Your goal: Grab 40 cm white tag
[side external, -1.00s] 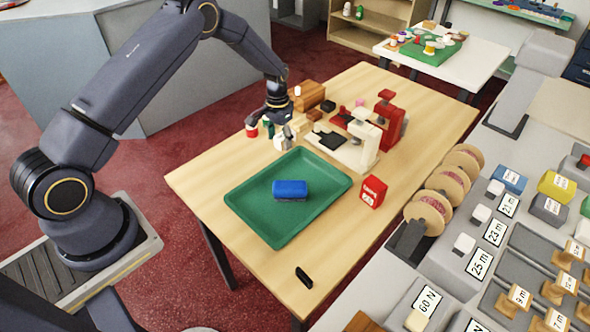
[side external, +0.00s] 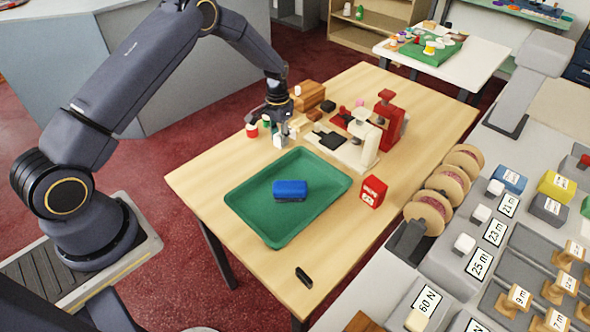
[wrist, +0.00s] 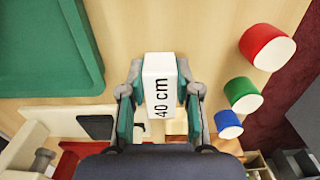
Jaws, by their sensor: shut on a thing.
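The white tag (wrist: 160,85) reads "40 cm" and stands between my fingers in the wrist view. My gripper (wrist: 160,108) is shut on it, with a green-padded finger against each side. In the side external view my gripper (side external: 279,132) points down at the far left part of the wooden table, beyond the green tray. The white tag (side external: 280,141) shows there as a small pale block at the fingertips. I cannot tell whether its base touches the table.
A green tray (side external: 250,211) holds a blue block (side external: 290,190). Red (wrist: 267,47), green (wrist: 243,94) and blue (wrist: 228,124) cylinders stand close beside my gripper. A white stand (side external: 357,151) and a red stand (side external: 388,118) are to the right. The near table is mostly clear.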

